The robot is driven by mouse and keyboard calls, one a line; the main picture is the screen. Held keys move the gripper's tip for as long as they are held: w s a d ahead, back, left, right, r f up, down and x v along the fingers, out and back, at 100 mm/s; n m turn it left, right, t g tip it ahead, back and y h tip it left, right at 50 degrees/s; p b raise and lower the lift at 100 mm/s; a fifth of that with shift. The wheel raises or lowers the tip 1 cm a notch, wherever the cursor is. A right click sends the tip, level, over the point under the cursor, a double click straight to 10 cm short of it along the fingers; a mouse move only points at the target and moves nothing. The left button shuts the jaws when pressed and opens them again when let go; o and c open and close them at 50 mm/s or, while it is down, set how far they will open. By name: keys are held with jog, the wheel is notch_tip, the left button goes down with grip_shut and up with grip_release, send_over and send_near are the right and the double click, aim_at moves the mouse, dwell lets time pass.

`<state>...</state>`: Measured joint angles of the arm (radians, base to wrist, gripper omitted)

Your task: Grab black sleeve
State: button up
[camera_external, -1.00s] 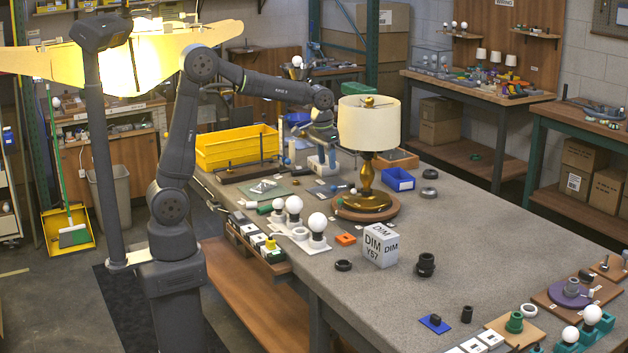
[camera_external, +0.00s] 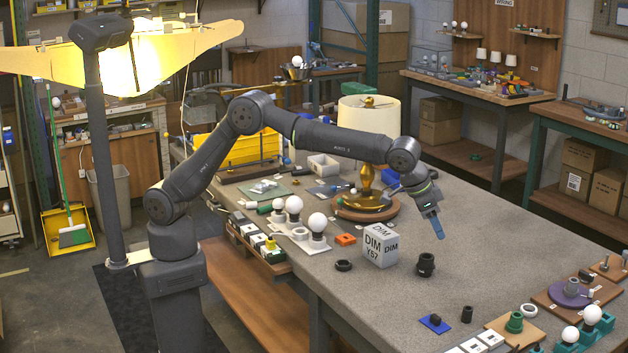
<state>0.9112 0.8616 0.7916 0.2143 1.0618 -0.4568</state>
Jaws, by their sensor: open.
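My gripper (camera_external: 438,229) hangs above the table, its blue fingertips pointing down. It is open, with nothing seen between its fingers. A black stepped, ring-topped part (camera_external: 426,265) stands on the table below and slightly left of the fingertips, apart from them. A smaller plain black sleeve-like cylinder (camera_external: 466,314) stands upright nearer the front, below and right of my gripper. A flat black ring (camera_external: 343,265) lies further left. I cannot tell for sure which black part is the sleeve; the small cylinder looks most like one.
A white DIM box (camera_external: 381,246) stands left of the stepped part. A blue plate with a black piece (camera_external: 435,323) lies left of the small cylinder. A wooden board with a purple disc (camera_external: 571,295) is at right. The grey tabletop between is mostly bare.

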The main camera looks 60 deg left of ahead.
jog(key=s+d, duration=0.4)
jog(key=d, duration=0.3)
send_near(470, 319)
jog(key=shift+w+a+f+m+h, duration=0.45)
jog(key=shift+a+f, duration=0.25)
jog(key=shift+f, duration=0.1)
jog(key=shift+x, duration=2.95)
jog(key=shift+w, duration=0.15)
grip_shut()
jog(key=shift+r, duration=0.15)
